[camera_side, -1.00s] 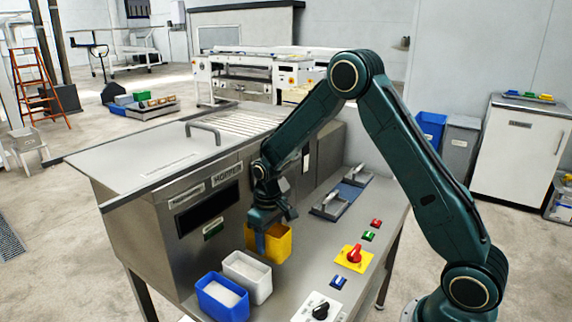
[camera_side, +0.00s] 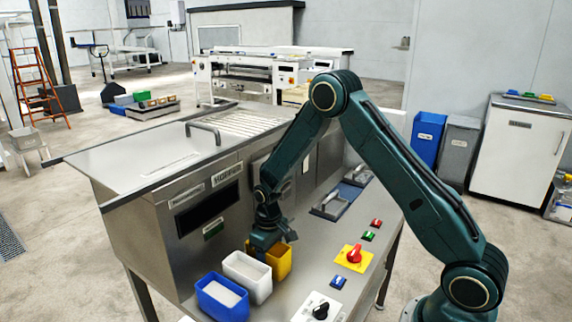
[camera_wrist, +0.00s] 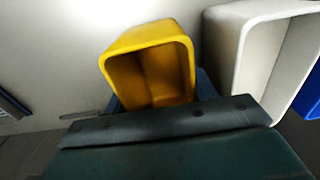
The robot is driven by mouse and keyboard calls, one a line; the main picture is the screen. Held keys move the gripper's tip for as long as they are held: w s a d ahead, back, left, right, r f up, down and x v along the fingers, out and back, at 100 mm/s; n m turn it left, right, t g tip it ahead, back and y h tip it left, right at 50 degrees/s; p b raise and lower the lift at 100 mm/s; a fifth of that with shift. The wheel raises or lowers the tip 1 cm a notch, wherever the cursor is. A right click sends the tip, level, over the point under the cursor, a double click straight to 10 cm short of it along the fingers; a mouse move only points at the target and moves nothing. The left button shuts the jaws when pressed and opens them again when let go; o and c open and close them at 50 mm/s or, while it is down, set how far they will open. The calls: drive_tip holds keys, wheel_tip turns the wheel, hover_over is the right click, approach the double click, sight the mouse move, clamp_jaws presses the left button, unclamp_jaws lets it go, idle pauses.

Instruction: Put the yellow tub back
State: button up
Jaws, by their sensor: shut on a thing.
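The yellow tub (camera_side: 284,262) is at the right end of a row of tubs on the steel bench, close behind the white tub (camera_side: 246,281). My gripper (camera_side: 264,247) points down over it and is shut on it. The wrist view also shows the yellow tub (camera_wrist: 150,42), looking empty, in front of my gripper (camera_wrist: 160,103). The tub looks upright and at bench level, but I cannot tell whether its base touches the bench. The gripper and white tub hide part of it in the side view.
The blue tub (camera_side: 222,298) stands at the near end of the row. The hopper housing (camera_side: 190,220) rises to the left. A red knob on a yellow plate (camera_side: 354,257), a black knob (camera_side: 320,311) and coloured buttons sit to the right. A handled tool (camera_side: 332,203) lies farther back.

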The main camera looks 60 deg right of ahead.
drive_tip(key=shift+f, duration=0.1)
drive_tip(key=o, duration=1.1)
wheel_tip(320, 180, up, 12)
drive_tip(key=shift+r, duration=0.15)
idle(0.7)
